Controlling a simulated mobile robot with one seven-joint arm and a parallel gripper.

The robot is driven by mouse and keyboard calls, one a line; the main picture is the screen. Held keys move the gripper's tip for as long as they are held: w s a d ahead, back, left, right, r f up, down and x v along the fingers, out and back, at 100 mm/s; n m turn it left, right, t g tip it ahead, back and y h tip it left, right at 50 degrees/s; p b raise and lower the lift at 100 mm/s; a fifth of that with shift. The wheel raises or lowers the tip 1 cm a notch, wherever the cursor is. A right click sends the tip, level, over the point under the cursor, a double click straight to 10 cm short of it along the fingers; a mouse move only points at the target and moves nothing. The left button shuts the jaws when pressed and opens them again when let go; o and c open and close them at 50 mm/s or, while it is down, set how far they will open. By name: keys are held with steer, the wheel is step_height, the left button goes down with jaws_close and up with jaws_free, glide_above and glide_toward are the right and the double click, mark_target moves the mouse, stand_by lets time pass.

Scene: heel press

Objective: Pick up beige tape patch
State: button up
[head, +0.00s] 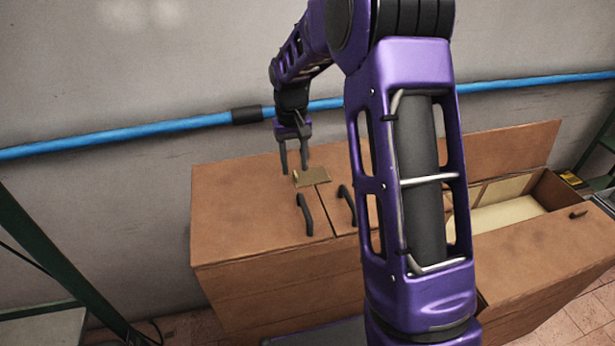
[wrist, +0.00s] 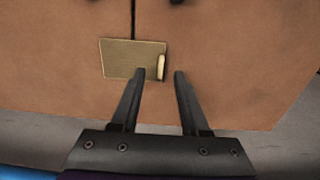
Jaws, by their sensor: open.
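The beige tape patch (head: 314,177) lies flat on top of the brown cabinet, across the seam between two lids, near the wall. In the wrist view the patch (wrist: 122,60) shows as a tan rectangle with a raised, lighter tab (wrist: 161,67) at its right end. My gripper (head: 293,172) is open and empty, at the patch's left end in the head view. In the wrist view my gripper's fingertips (wrist: 162,72) appear on either side of the tab. One fingertip overlaps the patch's lower edge in the picture. I cannot tell whether the fingers touch it.
The brown cabinet (head: 240,225) has two dark handles (head: 305,214) (head: 346,203) in front of the patch. At right, a compartment (head: 495,212) stands open with its lid raised. A blue pipe (head: 150,133) runs along the wall behind. My arm hides the cabinet's middle.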

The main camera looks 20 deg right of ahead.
steer(key=shift+f, duration=0.9)
steer(key=shift+c, duration=0.2)
jaws_close()
steer(key=shift+r, duration=0.1)
step_height(320, 180, up, 13)
steer(key=p, duration=0.1)
steer(key=shift+p, duration=0.3)
